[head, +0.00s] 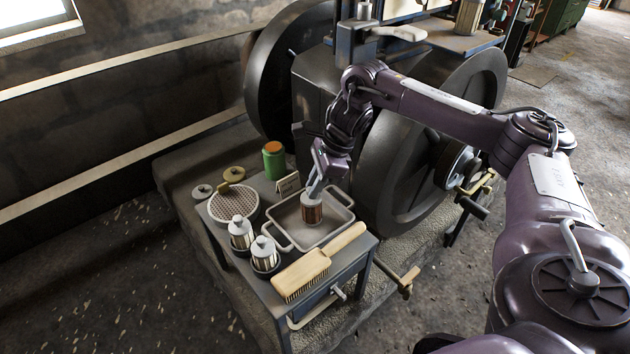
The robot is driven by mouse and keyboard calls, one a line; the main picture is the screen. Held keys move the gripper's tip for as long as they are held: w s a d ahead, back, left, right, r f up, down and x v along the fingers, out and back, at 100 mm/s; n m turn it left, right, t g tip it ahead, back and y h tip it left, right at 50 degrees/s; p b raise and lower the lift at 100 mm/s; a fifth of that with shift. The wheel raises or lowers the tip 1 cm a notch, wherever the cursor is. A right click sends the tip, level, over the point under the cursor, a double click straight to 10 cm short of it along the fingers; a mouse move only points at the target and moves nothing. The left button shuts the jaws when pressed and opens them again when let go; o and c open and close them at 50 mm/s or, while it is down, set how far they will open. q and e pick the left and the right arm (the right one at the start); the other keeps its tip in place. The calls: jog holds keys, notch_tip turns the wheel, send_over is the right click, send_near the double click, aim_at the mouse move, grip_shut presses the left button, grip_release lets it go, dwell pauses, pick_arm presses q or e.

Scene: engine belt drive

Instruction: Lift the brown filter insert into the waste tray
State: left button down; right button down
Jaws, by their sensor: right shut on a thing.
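The brown filter insert (312,214) is a small ribbed cylinder with a pale top cap. My right gripper (316,190) points down and is shut on its top. The insert is upright over the inside of the waste tray (345,206), a grey rectangular pan with loop handles on the small table. I cannot tell whether its base touches the tray floor. My left gripper is not in view.
Two white filter inserts (241,232) stand in dark cups left of the tray. A round mesh sieve (233,203), a green can with an orange lid (273,160) and a small sign (288,184) are behind. A wooden brush (303,276) lies in front. The engine flywheel (400,165) stands close right.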

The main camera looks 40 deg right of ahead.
jog(key=shift+f, duration=0.3)
dwell(0.6)
jog(key=c, duration=1.2)
grip_release()
jog(key=shift+c, duration=0.2)
notch_tip(320, 180, up, 6)
jog(key=p, duration=0.5)
jog(key=shift+r+p, duration=0.15)
jog(key=shift+p, duration=0.2)
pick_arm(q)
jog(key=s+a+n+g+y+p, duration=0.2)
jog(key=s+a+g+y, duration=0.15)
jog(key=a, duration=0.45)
pick_arm(e)
notch_tip(320, 180, up, 2)
jog(key=shift+r, duration=0.1)
pick_arm(q)
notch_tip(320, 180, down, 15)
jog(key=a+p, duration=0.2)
jog(key=p, duration=0.2)
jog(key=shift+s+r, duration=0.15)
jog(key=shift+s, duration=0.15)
pick_arm(e)
notch_tip(320, 180, up, 5)
jog(key=shift+r, duration=0.2)
